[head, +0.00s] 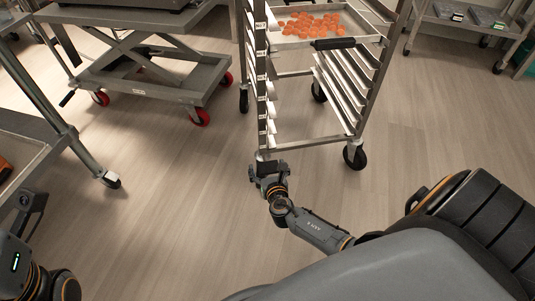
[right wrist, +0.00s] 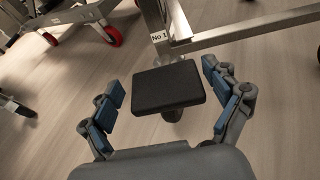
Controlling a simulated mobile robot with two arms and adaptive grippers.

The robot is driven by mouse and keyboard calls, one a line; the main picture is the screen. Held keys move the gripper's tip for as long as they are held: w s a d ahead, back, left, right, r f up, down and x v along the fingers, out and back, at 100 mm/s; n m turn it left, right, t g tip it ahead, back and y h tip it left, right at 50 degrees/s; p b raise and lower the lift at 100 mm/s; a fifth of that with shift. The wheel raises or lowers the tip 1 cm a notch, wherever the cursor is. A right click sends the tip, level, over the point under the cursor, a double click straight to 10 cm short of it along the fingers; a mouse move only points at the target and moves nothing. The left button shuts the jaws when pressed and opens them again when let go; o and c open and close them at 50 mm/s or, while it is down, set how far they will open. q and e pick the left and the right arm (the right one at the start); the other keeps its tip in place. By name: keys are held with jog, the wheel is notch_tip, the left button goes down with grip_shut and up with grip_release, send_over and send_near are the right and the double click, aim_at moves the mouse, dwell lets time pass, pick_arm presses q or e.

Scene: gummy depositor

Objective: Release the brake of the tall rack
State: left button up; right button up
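The tall rack (head: 262,98) is a metal frame with slanted shelf rails on casters, in the upper middle of the head view. In the right wrist view its leg (right wrist: 156,18) carries a "No 1" label. A flat black pedal-like pad (right wrist: 165,86) sits at the foot of this leg, with a dark round part below it, partly hidden. My right gripper (head: 268,180) is at the rack's near left foot. In the right wrist view the right gripper (right wrist: 167,98) is open, its blue-padded fingers either side of the pad, apart from it. My left gripper (head: 30,208) shows only partly.
A tray (head: 352,42) with orange pieces sits on the rack. A grey lift cart (head: 160,82) with red wheels stands to the left. A table on casters (head: 80,150) is at the left edge. A metal shelf unit (head: 460,26) is at the upper right. The floor between is clear.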

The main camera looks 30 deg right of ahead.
jog(key=shift+s+f, duration=0.1)
jog(key=shift+s, duration=0.2)
jog(key=v, duration=1.1)
jog(key=shift+a+r, duration=0.15)
jog(key=shift+r, duration=0.1)
jog(key=shift+s, duration=0.15)
